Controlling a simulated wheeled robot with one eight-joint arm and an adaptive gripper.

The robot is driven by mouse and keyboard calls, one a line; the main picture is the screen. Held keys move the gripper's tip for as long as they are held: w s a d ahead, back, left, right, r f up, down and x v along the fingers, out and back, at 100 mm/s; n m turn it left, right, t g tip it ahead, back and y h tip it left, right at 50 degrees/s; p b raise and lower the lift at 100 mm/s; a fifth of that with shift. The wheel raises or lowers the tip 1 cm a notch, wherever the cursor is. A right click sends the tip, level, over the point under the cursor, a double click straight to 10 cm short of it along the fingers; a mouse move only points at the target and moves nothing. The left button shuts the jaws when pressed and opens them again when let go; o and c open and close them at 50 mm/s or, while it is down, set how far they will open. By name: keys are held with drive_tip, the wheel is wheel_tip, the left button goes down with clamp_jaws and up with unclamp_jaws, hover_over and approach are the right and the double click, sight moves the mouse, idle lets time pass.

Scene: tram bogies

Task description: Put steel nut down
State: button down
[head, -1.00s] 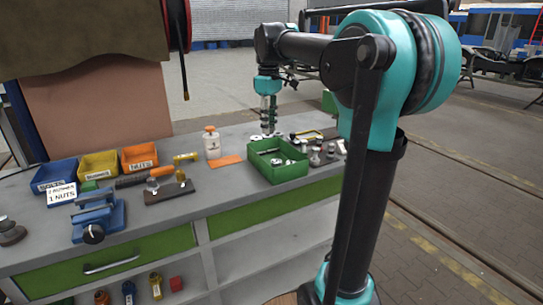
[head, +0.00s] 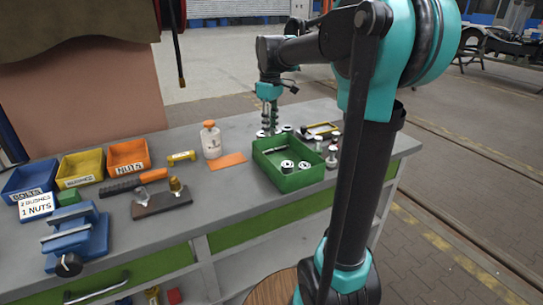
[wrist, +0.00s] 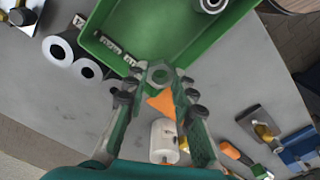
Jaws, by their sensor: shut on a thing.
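My gripper (wrist: 160,82) is shut on a steel nut (wrist: 160,74), a small grey hexagonal ring between its fingertips. In the head view my gripper (head: 267,130) points down at the back left of the green tray (head: 290,183); the nut is too small to make out there. In the wrist view the nut overlaps the near wall of the tray (wrist: 200,52); its height above the bench cannot be told.
Further left are a dark board with fittings (head: 160,200), labelled bins (head: 128,157), a sign (head: 37,205) and a blue vise (head: 75,240).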

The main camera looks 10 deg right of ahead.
approach(270, 155)
drive_tip(key=s+f, duration=0.1)
drive_tip(key=f, duration=0.1)
drive_tip(key=s+f, duration=0.4)
drive_tip(key=shift+s+a+f, duration=0.15)
drive_tip(key=shift+a+f, duration=0.05)
drive_tip(key=shift+a, duration=0.2)
drive_tip(key=shift+f, duration=0.15)
drive_tip(key=c, duration=1.5)
unclamp_jaws()
drive_tip(key=shift+c, duration=0.2)
wheel_tip(270, 155, up, 12)
drive_tip(key=shift+r, duration=0.15)
